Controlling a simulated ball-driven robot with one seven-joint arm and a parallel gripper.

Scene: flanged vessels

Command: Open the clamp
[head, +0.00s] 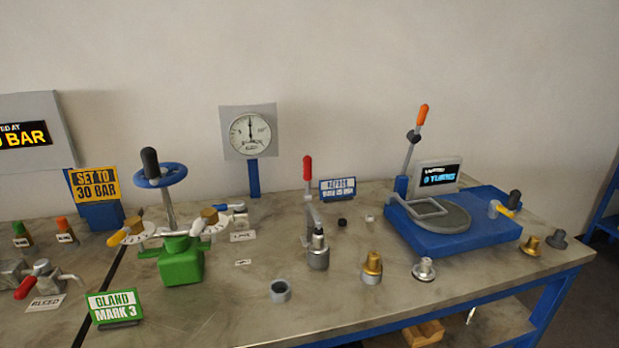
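A toggle-type clamp with a red grip (308,169) stands near the middle of the bench. Its grey lever (311,208) points nearly straight up. Its lower end meets a dark-topped grey cylindrical fitting (318,250); whether it presses on it I cannot tell. Another lever with an orange grip (423,112) stands tilted up at the back of a blue base (455,240) on the right. Which of these is the task's clamp, the pictures do not label clearly. My gripper is not in view.
A green valve body (181,262) with a blue handwheel (160,176) stands left of the clamp. A grey ring (280,291), a brass fitting (372,267) and a silver fitting (424,269) sit in front. A gauge (249,134) stands behind. The front middle bench (340,312) is clear.

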